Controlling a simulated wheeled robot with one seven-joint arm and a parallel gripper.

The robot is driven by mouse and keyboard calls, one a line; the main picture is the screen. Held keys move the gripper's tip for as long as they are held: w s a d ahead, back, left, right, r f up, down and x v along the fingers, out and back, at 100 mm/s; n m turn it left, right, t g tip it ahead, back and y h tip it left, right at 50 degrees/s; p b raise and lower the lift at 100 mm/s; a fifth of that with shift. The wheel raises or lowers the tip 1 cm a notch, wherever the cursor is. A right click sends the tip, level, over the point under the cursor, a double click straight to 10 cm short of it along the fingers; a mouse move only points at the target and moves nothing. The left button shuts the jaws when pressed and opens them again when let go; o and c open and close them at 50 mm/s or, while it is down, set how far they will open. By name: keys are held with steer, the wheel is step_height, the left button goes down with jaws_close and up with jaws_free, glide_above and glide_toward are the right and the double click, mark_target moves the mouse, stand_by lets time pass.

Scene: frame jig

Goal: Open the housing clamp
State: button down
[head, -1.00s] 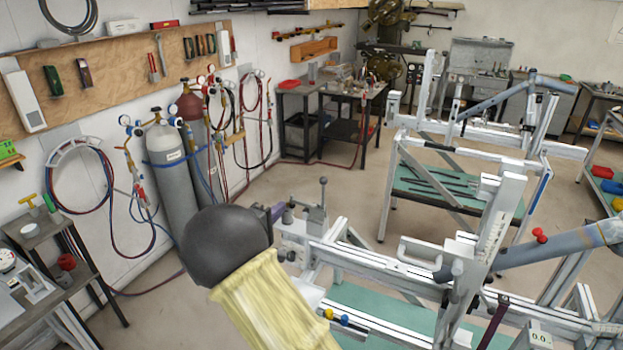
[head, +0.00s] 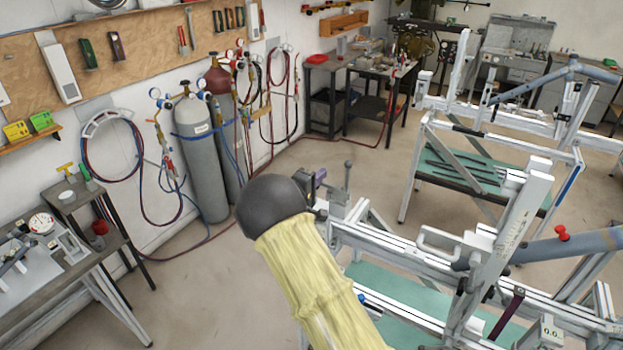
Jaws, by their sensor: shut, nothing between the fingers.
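The nearest frame jig (head: 400,258) is a structure of light metal beams at the right and lower right. At its left end, a small grey block carries an upright lever with a round knob (head: 348,175), which may be the housing clamp; I cannot tell for sure. A small dark purple part (head: 318,178) shows just left of the lever, partly behind my arm's dark round joint. My arm, in a yellow sleeve, reaches up from the bottom middle. My gripper is hidden behind the joint, so its contact with the clamp cannot be seen.
A second jig (head: 480,170) stands behind. A grey tube with a red knob (head: 562,233) crosses at right. Gas cylinders (head: 200,150) stand by the left wall, a work table (head: 60,260) at lower left. Open floor (head: 190,300) lies left of my arm.

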mark_target(347, 176)
steer(key=d+p, duration=0.2)
steer(key=d, duration=0.2)
steer(key=shift+s+d+p, duration=0.15)
steer(key=shift+d+p, duration=0.2)
steer(key=shift+p, duration=0.05)
steer(key=shift+a, duration=0.2)
